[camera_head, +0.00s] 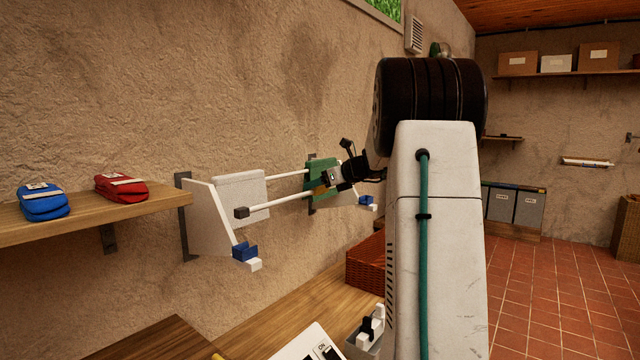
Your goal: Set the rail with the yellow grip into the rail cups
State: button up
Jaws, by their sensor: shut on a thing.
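The rail (282,204) is a white bar with a dark block on its left end. Its yellow grip (319,190) shows at my gripper (325,186), which is shut on it. My gripper and arm partly hide the rail's right part. The rail is held in front of the wall rack, roughly level. The blue rail cups (244,252) (366,201) sit at the front of the rack's two white side brackets. The rail's left end is above the left cup and apart from it. I cannot tell how its right end lies to the right cup.
A white cloth (240,188) and a green cloth (318,173) hang at the rack's back rail (290,174). A shelf (95,215) at left bears blue and red folded items. A counter (290,300) with a wicker basket (364,262) is below. Floor is clear at right.

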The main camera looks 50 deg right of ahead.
jog(key=shift+s+f, duration=0.1)
jog(key=shift+f, duration=2.75)
jog(key=shift+f, duration=1.65)
jog(key=o, duration=0.9)
jog(key=shift+s, duration=0.1)
jog(key=v, duration=0.7)
jog(key=shift+s+r, duration=0.15)
jog(key=shift+s, duration=0.15)
